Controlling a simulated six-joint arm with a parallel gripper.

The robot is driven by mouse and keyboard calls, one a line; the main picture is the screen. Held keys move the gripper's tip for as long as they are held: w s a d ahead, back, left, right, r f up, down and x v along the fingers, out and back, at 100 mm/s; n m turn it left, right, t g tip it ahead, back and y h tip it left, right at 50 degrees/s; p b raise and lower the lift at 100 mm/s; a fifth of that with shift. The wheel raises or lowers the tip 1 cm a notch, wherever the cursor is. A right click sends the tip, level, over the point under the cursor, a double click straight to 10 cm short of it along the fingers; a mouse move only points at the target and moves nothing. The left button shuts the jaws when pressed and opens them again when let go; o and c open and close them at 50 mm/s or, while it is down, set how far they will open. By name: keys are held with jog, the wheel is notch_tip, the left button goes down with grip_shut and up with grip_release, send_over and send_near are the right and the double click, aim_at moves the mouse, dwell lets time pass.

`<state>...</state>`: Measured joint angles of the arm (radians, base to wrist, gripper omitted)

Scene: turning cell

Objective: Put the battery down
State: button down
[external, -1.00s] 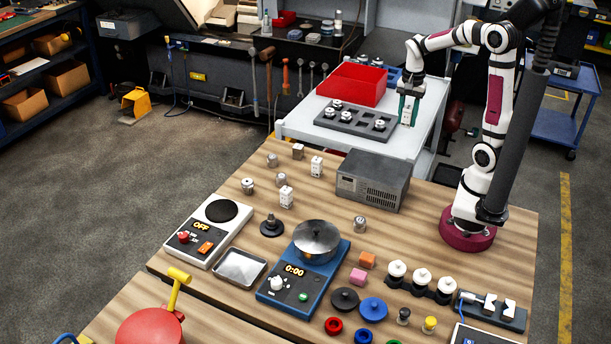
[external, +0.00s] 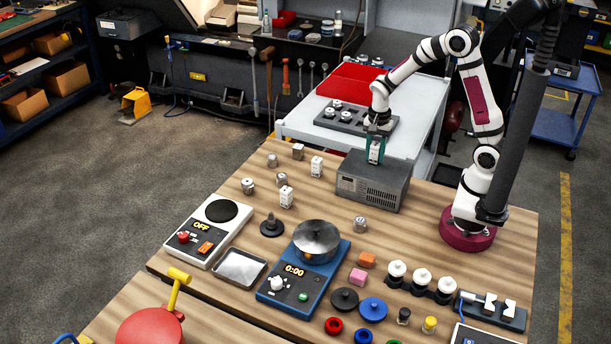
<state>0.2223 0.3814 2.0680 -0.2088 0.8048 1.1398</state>
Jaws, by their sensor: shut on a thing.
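My gripper (external: 375,157) points down in the external view, with its teal fingers shut on the battery. The battery is small and mostly hidden between the fingers, so its shape and markings are hard to make out. The gripper appears over the back part of the grey vented box (external: 367,188). I cannot tell how much gap is below the fingertips.
Small white blocks (external: 286,197) and metal cylinders (external: 360,224) stand on the wooden table (external: 325,204). Behind is a pale bench (external: 400,145) with a dark slotted tray (external: 376,134) and a red bin (external: 340,82). A blue scale (external: 270,292) with a pan stands in front.

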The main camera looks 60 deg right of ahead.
aim_at(376, 144)
jog(key=c, duration=0.5)
grip_release()
jog(key=shift+f, duration=0.15)
notch_tip(376, 144, up, 12)
jog(key=s+a+n, duration=0.1)
jog(key=s, duration=0.1)
jog(key=s+a+r+n, duration=0.1)
jog(key=s+a, duration=0.1)
jog(key=s+a+r+n, duration=0.1)
jog(key=s+a+n, duration=0.1)
jog(key=s, duration=0.1)
jog(key=shift+y, duration=0.3)
jog(key=s+a+f+n, duration=0.1)
jog(key=s+a+n, duration=0.2)
jog(key=s, duration=0.3)
jog(key=s+a+f+n+y, duration=0.1)
jog(key=s+a+n, duration=0.2)
jog(key=s+n, duration=0.2)
jog(key=shift+s+f, duration=0.25)
jog(key=shift+s, duration=1)
